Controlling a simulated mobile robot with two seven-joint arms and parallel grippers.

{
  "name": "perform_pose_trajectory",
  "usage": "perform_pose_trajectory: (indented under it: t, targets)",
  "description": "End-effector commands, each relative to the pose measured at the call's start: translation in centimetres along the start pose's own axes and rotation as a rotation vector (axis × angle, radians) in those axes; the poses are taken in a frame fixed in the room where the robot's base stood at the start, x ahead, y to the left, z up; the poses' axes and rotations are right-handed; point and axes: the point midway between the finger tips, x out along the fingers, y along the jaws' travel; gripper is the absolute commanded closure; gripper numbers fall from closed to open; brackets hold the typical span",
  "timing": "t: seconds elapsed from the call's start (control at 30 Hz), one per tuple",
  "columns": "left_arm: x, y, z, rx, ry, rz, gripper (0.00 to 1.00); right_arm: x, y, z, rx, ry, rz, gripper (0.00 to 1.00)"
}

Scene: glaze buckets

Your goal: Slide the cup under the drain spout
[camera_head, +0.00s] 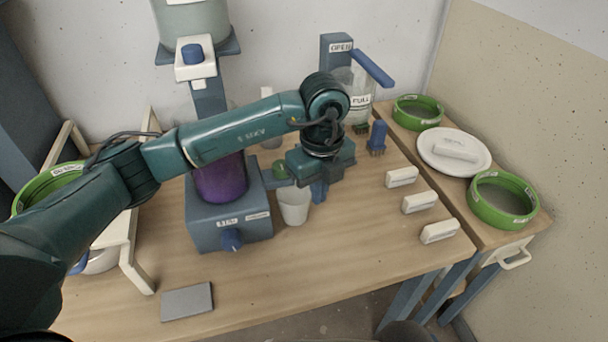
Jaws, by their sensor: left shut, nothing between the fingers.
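The white cup (292,208) stands upright on the wooden table, close to the right side of the blue-grey stand (231,232) that carries a purple container (221,180). My left gripper (319,195) points down at the cup's right side, shut and empty. I cannot tell whether its fingers touch the cup. My right gripper is out of view.
A clear jar (362,108) labelled FULL stands behind, beside a blue brush (377,137). Several white labelled blocks (420,202) lie at the right. Green-rimmed sieves (503,200) and a white plate (454,170) are on the side shelf. A grey slab (187,302) lies in front; the front middle is clear.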

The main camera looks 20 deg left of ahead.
Motion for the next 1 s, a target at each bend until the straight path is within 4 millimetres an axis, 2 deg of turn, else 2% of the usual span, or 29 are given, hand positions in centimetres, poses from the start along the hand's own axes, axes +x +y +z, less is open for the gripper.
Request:
perform_pose_trajectory:
  t: [0.13,0.27,0.67,0.7,0.8,1.0]
  targets:
    - [0.4,0.2,-0.6,-0.009,0.011,0.005,1.0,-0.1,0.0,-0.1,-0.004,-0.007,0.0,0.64]
    - [2.1,0.3,-0.6,-0.009,0.011,0.007,1.0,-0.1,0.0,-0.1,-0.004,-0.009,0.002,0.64]
    - [10.3,0.3,-0.6,-0.009,0.01,0.006,1.0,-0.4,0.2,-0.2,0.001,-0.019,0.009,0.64]
    - [9.9,0.2,0.5,-0.013,0.006,0.003,1.0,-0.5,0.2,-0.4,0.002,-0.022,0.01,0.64]
    - [9.9,0.3,1.9,-0.011,0.007,0.003,1.0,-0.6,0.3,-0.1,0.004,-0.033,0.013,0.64]
    - [10.0,0.3,3.3,-0.009,0.007,0.003,1.0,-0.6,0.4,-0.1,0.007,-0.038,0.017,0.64]
